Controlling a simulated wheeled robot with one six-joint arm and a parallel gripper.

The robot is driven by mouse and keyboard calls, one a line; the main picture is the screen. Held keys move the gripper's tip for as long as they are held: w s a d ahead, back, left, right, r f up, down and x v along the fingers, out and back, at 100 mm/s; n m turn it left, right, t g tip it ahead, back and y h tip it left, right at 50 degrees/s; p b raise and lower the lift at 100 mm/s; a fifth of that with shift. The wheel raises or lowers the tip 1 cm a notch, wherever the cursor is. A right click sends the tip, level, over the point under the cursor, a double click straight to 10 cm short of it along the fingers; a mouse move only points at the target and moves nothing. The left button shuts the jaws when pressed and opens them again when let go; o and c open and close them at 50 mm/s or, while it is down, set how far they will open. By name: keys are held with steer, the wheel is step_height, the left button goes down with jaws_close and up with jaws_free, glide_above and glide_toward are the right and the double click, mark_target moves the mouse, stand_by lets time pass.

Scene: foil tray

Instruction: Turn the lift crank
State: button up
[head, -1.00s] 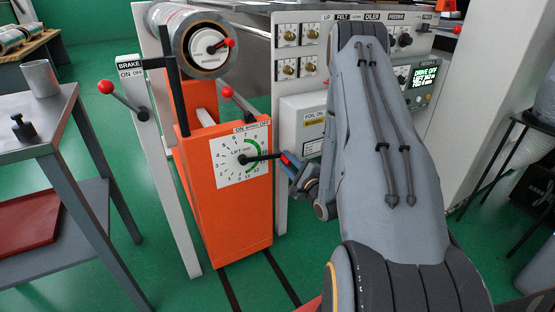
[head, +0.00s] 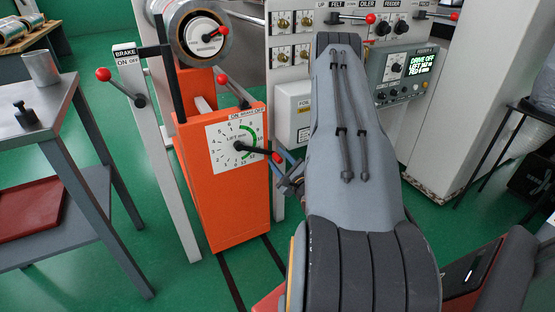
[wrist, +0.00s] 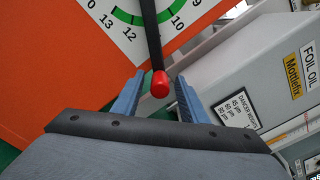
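The lift crank (head: 258,151) is a black arm with a red knob at its end, mounted on the white "LIFT mm" dial (head: 221,160) of the orange housing. It points right and slightly down. In the wrist view the red knob (wrist: 160,85) lies between the two blue fingers of my gripper (wrist: 159,80), with a visible gap on each side. My gripper is open around the knob without visible contact. In the head view my gripper (head: 288,163) is small and partly hidden by my arm, just right of the knob.
The foil oil box (head: 293,112) is close right of the crank. A grey table (head: 60,110) stands at left.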

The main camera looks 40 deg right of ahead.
steer(key=shift+a, duration=0.1)
steer(key=shift+p+v, duration=0.4)
steer(key=shift+v, duration=3.5)
